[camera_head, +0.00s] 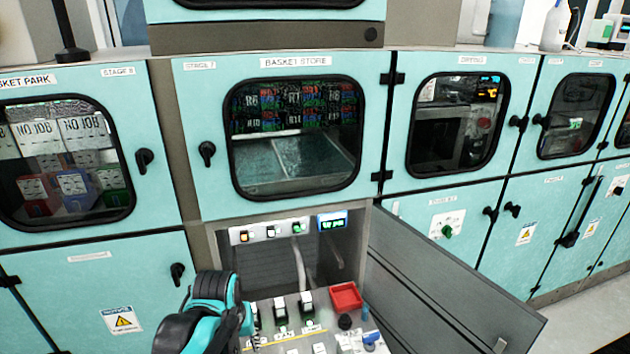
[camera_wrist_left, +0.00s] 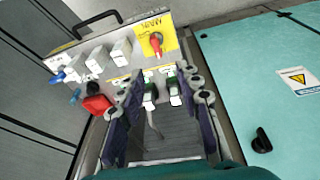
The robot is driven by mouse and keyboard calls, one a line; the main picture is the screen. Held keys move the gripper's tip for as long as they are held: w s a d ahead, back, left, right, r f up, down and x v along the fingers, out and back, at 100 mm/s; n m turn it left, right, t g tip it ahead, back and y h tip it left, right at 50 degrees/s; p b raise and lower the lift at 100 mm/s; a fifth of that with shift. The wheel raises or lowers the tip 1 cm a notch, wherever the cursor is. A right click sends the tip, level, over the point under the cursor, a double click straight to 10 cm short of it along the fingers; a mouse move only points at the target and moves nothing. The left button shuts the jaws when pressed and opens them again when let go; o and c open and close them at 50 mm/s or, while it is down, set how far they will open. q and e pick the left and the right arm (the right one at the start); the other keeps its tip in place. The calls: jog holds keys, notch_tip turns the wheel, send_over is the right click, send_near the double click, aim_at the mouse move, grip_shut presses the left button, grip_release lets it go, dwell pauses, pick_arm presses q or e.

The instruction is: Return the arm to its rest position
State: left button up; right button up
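My left arm comes in at the bottom of the head view, black and teal, in front of the open lower compartment. My left gripper (camera_head: 238,322) is seen there from behind, its fingertips hard to make out. In the left wrist view the left gripper (camera_wrist_left: 163,100) has its two dark fingers wide apart with nothing held between them. Switches with green and white parts (camera_wrist_left: 162,92) show beyond and between the fingers; I cannot tell the exact distance. My right arm and gripper are not in view.
The open compartment holds a switch panel (camera_head: 283,310) and a red tray (camera_head: 346,296). A grey door (camera_head: 440,285) hangs open to its right. Teal cabinets with windows, including the basket store (camera_head: 295,135), line the wall. A red rotary switch (camera_wrist_left: 155,42) sits on a yellow plate.

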pick_arm(q)
jog(key=s+a+r+m+t, duration=0.1)
jog(key=s+t, duration=0.3)
jog(key=s, duration=0.6)
jog(key=shift+a+m, duration=0.2)
jog(key=shift+m, duration=0.4)
jog(key=shift+s+r, duration=0.1)
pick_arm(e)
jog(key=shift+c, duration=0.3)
